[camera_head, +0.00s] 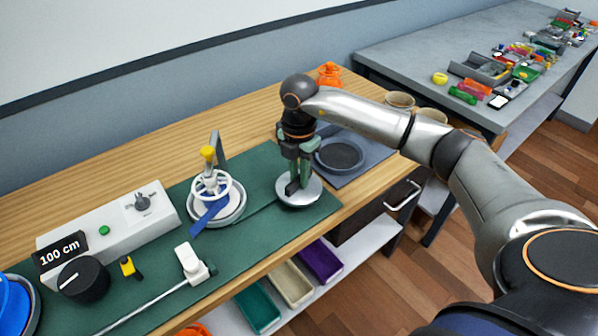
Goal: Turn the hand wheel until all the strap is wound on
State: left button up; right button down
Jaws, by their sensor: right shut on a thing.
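The white hand wheel (223,187) with a yellow knob (207,152) stands on a round grey base on the green mat. A short length of blue strap (209,216) hangs at its front. More blue, perhaps strap, shows on a round piece (12,303) at the left edge. My right gripper (297,182) points down over another round grey base (312,191), to the right of the wheel and apart from it. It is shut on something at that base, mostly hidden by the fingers. My left gripper is out of view.
A white box (115,222) with a green button, a "100 cm" sign (61,252) and a black knob (84,279) stand left. A white block with a rod (190,262) lies in front. A dark round dish (340,156) is right of my gripper. Coloured bins (257,305) sit below.

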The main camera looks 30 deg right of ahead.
jog(key=shift+m, duration=0.6)
jog(key=c, duration=0.8)
grip_release()
notch_tip(320, 180, up, 13)
jog(key=shift+f, duration=0.2)
